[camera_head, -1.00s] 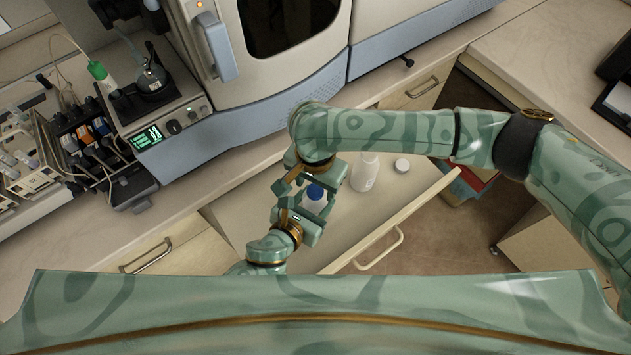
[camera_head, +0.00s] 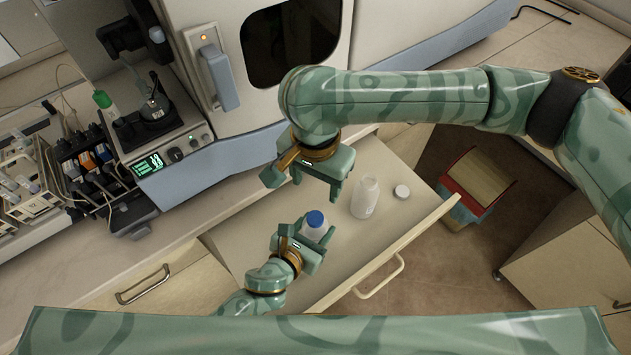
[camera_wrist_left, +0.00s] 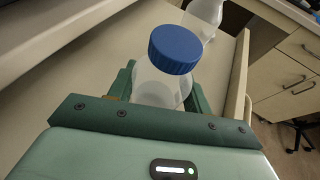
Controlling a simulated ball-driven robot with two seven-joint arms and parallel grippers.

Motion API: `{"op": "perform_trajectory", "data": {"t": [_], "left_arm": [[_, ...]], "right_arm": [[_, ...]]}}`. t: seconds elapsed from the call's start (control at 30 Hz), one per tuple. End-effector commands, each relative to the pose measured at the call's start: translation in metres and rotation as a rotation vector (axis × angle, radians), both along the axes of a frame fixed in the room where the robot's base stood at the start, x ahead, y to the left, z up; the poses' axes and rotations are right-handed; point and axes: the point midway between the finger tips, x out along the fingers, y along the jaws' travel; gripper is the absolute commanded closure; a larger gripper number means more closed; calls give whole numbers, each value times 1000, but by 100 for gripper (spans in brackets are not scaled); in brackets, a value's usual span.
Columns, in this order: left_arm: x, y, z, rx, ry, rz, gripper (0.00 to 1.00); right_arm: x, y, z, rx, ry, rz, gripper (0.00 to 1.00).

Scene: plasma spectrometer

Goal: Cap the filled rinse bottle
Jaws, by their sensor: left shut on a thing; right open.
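A clear, squat bottle (camera_head: 314,234) with a blue cap (camera_head: 315,218) stands upright in the open drawer. My left gripper (camera_head: 308,239) is shut on its body. In the left wrist view the blue cap (camera_wrist_left: 175,49) sits on top of the bottle (camera_wrist_left: 158,88), between my fingers; I cannot tell how tight it is. The liquid level is unclear. My right gripper (camera_head: 303,187) is open and empty, above and behind the capped bottle, apart from it.
A taller white bottle (camera_head: 366,198) and a white round lid (camera_head: 402,191) stand to the right in the drawer (camera_head: 335,277). The instrument (camera_head: 210,130) rises behind. A green-capped bottle (camera_head: 103,100) and racks are at the left.

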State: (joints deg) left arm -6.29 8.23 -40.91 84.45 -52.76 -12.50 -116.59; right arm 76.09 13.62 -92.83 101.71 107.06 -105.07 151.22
Motion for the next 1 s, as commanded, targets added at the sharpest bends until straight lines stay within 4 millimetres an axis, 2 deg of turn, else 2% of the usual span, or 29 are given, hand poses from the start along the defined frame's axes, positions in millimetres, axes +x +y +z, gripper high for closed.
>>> {"op": "perform_trajectory", "data": {"t": [0.07, 0.1, 0.17, 0.57, 0.73, 1.0], "left_arm": [[0, 0, 0, 1, 1, 0, 100], [0, 0, 0, 1, 1, 0, 42], [0, 0, 0, 1, 1, 0, 26], [-6, 4, 3, 2, 1, 0, 25], [-29, 18, 15, 2, 1, -1, 25], [-82, 50, 39, 1, 3, -2, 25]], "right_arm": [[0, 0, 0, 0, 0, 0, 43], [0, 0, 0, 0, 0, 0, 43], [0, 0, 0, 0, 0, 0, 43], [0, 0, 2, 0, -1, 0, 43], [0, 0, 9, 1, -3, 0, 43], [0, 0, 14, 0, -4, 0, 43]]}}
